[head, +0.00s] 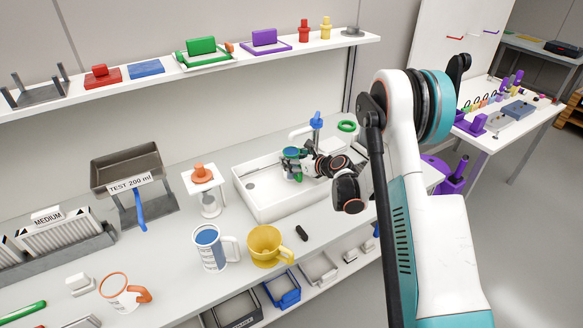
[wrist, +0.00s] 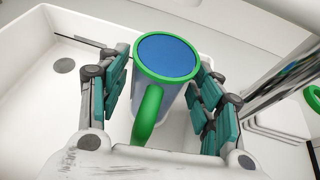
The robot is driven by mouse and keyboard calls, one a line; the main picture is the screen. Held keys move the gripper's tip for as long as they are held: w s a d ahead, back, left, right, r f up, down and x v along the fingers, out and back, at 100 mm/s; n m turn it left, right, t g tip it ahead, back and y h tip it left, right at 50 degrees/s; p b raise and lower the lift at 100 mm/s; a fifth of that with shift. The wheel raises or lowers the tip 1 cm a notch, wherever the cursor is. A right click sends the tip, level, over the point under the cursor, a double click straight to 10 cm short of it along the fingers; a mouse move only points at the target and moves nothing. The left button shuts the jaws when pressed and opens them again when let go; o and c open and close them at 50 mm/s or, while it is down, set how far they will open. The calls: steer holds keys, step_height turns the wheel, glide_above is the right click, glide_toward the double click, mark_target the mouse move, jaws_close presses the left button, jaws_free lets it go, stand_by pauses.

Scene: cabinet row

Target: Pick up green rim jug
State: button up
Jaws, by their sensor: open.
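The green rim jug (wrist: 181,88) stands between the two fingers of my gripper (wrist: 163,95) in the wrist view. It has a green rim, a green handle toward the camera, a pale body and a blue surface inside. The fingers are open, one on each side of it, with the left finger a little apart from the body. In the head view the jug (head: 291,153) is in the white sink (head: 258,205), partly hidden by my gripper (head: 305,165).
A blue-topped tap (head: 316,122) and a green ring (head: 347,126) are behind the sink. A white jug with blue inside (head: 210,248), a yellow jug (head: 266,246) and a small black object (head: 301,233) stand in front. A shelf (head: 200,69) runs above.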

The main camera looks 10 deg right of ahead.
steer(key=shift+x, duration=1.2)
steer(key=c, duration=1.3)
steer(key=shift+r, duration=0.1)
